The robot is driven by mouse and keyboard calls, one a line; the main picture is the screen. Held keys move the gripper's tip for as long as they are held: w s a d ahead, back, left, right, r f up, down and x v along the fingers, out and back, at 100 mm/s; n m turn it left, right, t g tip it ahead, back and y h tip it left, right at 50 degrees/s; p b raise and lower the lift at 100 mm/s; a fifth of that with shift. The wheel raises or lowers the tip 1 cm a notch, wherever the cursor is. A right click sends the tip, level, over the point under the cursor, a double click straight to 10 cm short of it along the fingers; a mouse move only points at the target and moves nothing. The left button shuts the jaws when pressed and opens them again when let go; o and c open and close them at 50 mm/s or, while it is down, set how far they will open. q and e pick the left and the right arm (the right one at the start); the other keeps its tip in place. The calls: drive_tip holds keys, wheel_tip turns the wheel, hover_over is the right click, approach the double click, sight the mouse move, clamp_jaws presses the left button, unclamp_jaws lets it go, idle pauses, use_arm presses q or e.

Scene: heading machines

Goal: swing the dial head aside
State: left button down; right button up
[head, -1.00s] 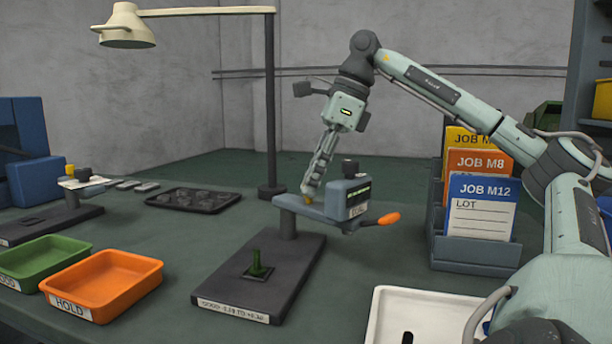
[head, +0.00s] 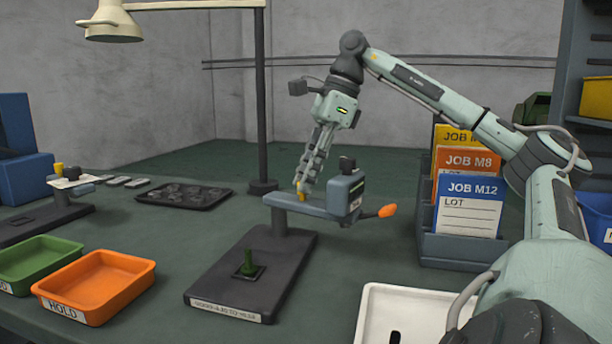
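The dial head (head: 345,197) is a blue-grey block with a black knob on top and an orange handle (head: 387,210) pointing right. It sits on a flat blue-grey arm (head: 290,204) carried by a post on a dark gauge base (head: 230,287). My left gripper is out of view.
An orange HOLD tray (head: 95,290) and a green tray (head: 36,262) lie left. A lamp post (head: 261,110) and a dark tray (head: 184,196) stand behind. A job-card rack (head: 462,248) is on the right, with a white tray (head: 374,318) in front. The table right of the base is bare.

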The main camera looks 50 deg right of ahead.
drive_tip(key=o, duration=0.3)
drive_tip(key=v, duration=1.2)
drive_tip(key=shift+a, duration=0.1)
idle(0.3)
